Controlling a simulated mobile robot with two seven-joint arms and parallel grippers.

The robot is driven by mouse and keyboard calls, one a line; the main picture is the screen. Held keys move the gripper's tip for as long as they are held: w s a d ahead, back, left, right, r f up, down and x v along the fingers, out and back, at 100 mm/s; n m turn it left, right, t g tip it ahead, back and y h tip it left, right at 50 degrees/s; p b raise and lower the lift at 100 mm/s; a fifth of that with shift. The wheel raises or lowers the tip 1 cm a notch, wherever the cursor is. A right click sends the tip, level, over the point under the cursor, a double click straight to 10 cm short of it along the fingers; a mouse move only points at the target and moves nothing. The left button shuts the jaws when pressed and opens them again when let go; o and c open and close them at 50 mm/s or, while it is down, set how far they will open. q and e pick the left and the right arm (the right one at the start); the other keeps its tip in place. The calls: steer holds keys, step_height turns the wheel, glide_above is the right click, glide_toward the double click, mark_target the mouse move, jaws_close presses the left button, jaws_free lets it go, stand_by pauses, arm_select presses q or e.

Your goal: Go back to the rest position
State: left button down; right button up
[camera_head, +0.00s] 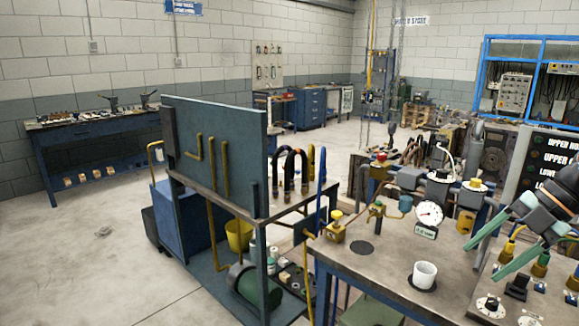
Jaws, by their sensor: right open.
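My right gripper (473,262) comes in from the right edge, with its two green fingers spread apart and nothing between them. It hangs over the right part of the workbench (348,272), right of a white cup (424,274) on a dark round pad. My left gripper is not in view.
A round pressure gauge (429,213) and valves (377,212) stand at the back of the workbench. A panel of knobs (491,306) lies below my right gripper. A blue-panelled cart (226,150) stands left of the bench. Open floor (95,255) lies at the left.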

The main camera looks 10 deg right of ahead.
steer(key=s+a+f+m+t, duration=0.1)
steer(key=s+f+m+t, duration=0.2)
steer(key=f, duration=0.7)
steer(key=s+a+f+m+t+p, duration=0.1)
steer(key=f+m+t, duration=0.4)
steer(key=f, duration=0.4)
steer(key=s+a+f+m+t, duration=0.15)
steer(key=f+m, duration=0.35)
steer(key=f, duration=0.5)
steer(key=s+a+f+m+g+h, duration=0.1)
steer(key=s+a+f+m, duration=0.2)
steer(key=a, duration=0.4)
steer(key=s+a+f+m+g+h+p, duration=0.1)
steer(key=s+a+f+m, duration=0.2)
steer(key=a, duration=0.4)
steer(key=s+a+f+m+g+h, duration=0.1)
steer(key=s+a+f+m, duration=0.2)
steer(key=s+a+f, duration=0.2)
steer(key=shift+s+a+m+h, duration=0.35)
steer(key=shift+s+a, duration=0.2)
steer(key=shift+a, duration=0.5)
steer(key=shift+c, duration=0.4)
